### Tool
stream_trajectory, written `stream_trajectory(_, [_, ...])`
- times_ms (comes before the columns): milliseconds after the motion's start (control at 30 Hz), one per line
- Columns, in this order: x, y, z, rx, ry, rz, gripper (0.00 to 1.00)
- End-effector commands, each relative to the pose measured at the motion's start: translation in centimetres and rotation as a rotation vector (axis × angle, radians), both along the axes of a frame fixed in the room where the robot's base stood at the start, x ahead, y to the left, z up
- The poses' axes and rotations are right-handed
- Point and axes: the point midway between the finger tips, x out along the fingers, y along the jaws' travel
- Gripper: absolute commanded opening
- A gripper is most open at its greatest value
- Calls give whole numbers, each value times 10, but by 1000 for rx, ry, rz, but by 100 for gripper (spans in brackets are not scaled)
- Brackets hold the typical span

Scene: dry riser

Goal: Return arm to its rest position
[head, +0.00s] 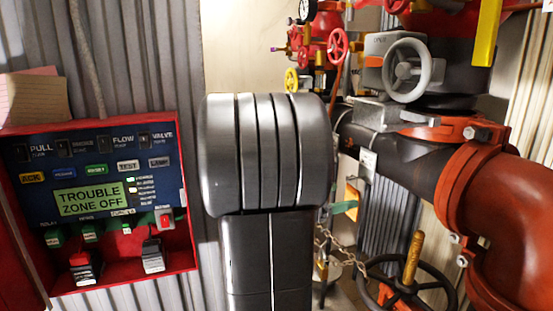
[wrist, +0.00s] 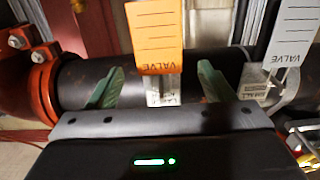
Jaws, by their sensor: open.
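My gripper (wrist: 161,80) shows in the wrist view with its two green fingers spread wide apart. Nothing is held between them. An orange tag marked VALVE (wrist: 158,38) hangs in the gap beyond the fingers, in front of a black pipe (wrist: 78,78). I cannot tell if a finger touches the pipe. In the head view my dark arm link fills the middle and hides most of the gripper. A small green piece, likely a fingertip, shows at its right edge beside a yellow-orange tag (head: 352,193).
A red alarm panel (head: 95,200) is on the left wall. A grey handwheel (head: 407,70), an orange pipe elbow (head: 500,220) and a black handwheel (head: 405,285) crowd the right. A chain (head: 340,258) hangs low. A white VALVE tag (wrist: 296,35) is at right in the wrist view.

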Motion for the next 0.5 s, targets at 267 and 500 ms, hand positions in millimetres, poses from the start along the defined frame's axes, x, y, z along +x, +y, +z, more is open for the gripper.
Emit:
stream_trajectory(267, [-16, 45, -2, -1, 0, 5, 75])
stream_trajectory(500, [-29, 81, -1, -1, 0, 4, 75])
